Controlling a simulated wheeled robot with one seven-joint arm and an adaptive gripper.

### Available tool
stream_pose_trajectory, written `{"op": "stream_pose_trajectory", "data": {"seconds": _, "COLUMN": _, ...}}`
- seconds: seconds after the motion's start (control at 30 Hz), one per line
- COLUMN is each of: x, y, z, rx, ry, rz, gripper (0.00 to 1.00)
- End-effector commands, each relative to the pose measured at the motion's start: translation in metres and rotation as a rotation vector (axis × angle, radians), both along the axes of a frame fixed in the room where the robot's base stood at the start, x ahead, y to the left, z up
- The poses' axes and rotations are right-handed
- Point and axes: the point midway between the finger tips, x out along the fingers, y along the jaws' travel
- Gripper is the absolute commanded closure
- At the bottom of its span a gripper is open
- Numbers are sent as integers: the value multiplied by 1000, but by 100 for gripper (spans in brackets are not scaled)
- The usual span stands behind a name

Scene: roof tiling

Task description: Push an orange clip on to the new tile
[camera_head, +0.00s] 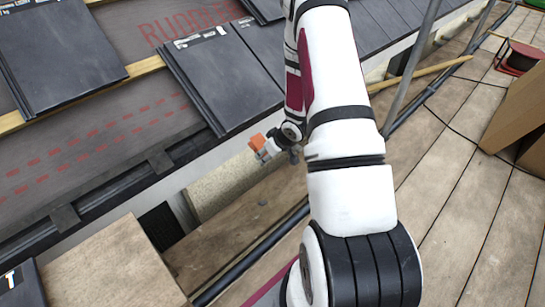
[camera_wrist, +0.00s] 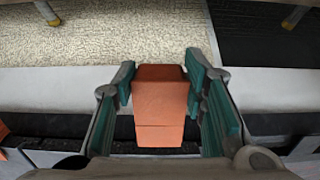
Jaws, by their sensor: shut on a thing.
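My gripper (camera_wrist: 160,88) is shut on the orange clip (camera_wrist: 160,105), which sits between its two green-padded fingers in the wrist view. In the head view the orange clip (camera_head: 257,142) shows at the end of my arm, in front of the lower roof edge and apart from the tiles. Another dark tile (camera_head: 60,52) lies at the upper left. I cannot tell which one is the new tile. My arm hides part of the roof to the right.
A gutter edge (camera_head: 140,192) runs below the roof. A wooden board (camera_head: 110,262) is at the lower left. Scaffold planks (camera_head: 450,200) with a pole (camera_head: 410,70), cardboard box (camera_head: 515,105) and red reel (camera_head: 522,58) are on the right. The wrist view shows a rough pale wall (camera_wrist: 130,35).

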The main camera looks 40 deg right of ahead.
Motion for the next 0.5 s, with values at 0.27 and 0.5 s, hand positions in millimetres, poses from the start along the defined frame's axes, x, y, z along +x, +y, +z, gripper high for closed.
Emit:
{"op": "stream_pose_trajectory", "data": {"seconds": 0.27, "x": 25, "y": 1, "z": -8, "rx": 0, "ry": -1, "rz": 1, "gripper": 100}}
{"op": "stream_pose_trajectory", "data": {"seconds": 0.5, "x": 43, "y": 2, "z": -1, "rx": 0, "ry": -2, "rz": 1, "gripper": 100}}
